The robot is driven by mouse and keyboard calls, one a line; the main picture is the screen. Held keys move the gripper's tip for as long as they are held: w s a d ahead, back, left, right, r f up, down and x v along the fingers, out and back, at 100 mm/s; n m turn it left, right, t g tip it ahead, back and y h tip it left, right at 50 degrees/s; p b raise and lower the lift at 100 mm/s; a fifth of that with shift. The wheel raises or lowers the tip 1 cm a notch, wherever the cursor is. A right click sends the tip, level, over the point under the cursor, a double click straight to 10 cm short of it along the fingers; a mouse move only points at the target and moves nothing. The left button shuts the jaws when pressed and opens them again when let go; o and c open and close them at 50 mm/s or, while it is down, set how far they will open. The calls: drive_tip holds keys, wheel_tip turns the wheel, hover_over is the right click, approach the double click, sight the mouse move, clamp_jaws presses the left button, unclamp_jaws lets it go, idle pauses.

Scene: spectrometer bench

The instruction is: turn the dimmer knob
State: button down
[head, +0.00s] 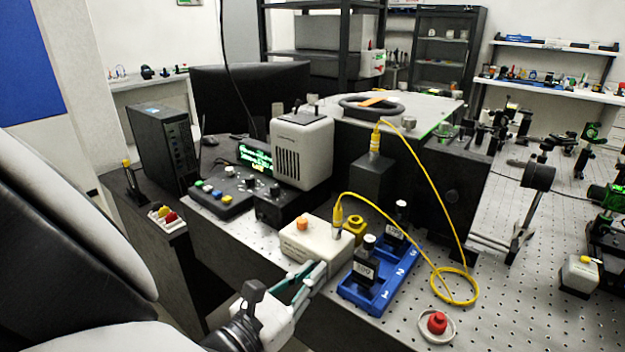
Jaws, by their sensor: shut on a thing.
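A cream box (317,243) with an orange cap (302,224) on top stands near the bench's front edge. A yellow cable plugs into its top. My gripper (314,268) reaches up from below to the front face of this box. Its teal-edged fingers are shut on a small part there, which I take to be the dimmer knob. The fingers hide the knob, so its shape and turn angle cannot be seen.
A blue rack (378,287) with black holders stands close to the right of my gripper. A red button (437,323) sits further right. A black control box (280,205) is behind left. The yellow cable (455,285) coils on the perforated bench.

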drive_tip(key=shift+p, duration=0.35)
drive_tip(key=shift+n+p, duration=3.1)
drive_tip(key=shift+p, duration=0.1)
drive_tip(key=c, duration=1.6)
unclamp_jaws()
drive_tip(key=v, duration=1.2)
